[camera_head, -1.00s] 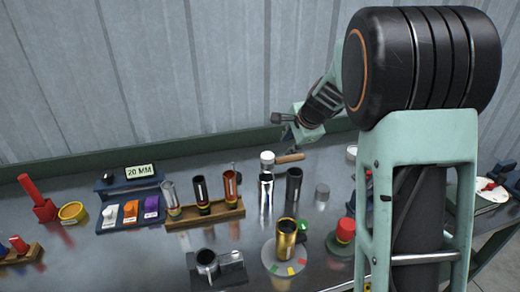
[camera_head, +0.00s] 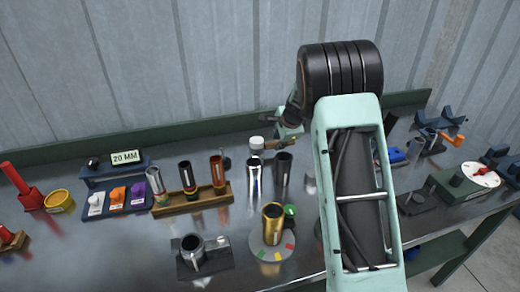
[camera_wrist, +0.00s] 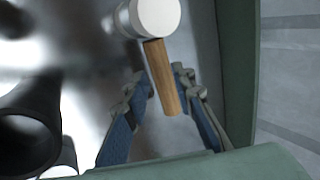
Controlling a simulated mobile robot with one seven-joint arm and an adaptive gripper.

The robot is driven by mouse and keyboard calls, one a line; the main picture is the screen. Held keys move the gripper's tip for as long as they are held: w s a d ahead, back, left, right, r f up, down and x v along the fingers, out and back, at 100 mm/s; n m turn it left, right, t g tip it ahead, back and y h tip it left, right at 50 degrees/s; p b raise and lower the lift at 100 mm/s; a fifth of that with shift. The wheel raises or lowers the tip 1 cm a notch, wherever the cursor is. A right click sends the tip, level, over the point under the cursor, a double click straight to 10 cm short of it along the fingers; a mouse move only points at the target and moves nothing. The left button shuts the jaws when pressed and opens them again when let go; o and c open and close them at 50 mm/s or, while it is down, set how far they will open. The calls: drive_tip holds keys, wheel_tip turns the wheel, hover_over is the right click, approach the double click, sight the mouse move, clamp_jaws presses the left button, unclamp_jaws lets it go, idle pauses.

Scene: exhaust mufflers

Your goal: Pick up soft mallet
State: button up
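The soft mallet has a white head (camera_wrist: 157,17) and a short wooden handle (camera_wrist: 164,80), both clear in the wrist view. In the head view its pale head (camera_head: 257,143) shows at the back of the table, with the handle mostly hidden by my arm. My gripper (camera_wrist: 160,84) is open, with one blue-padded finger on each side of the handle in the wrist view. Gaps show between the fingers and the handle. I cannot tell how far above the handle the fingers are. In the head view my gripper (camera_head: 287,137) is small and partly hidden.
A dark tube (camera_head: 284,172) and a chrome tube (camera_head: 254,180) stand just in front of the mallet. A wooden rack (camera_head: 192,199) with several tubes is to the left. The green back ledge (camera_head: 190,129) and wall run close behind. A gold cup (camera_head: 272,222) stands nearer the front.

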drive_tip(key=shift+d+x, duration=0.1)
drive_tip(key=shift+x, duration=1.15)
drive_tip(key=shift+d+x, duration=0.15)
drive_tip(key=shift+x, duration=1.05)
drive_tip(key=shift+w, duration=0.1)
drive_tip(key=shift+r, duration=0.1)
clamp_jaws()
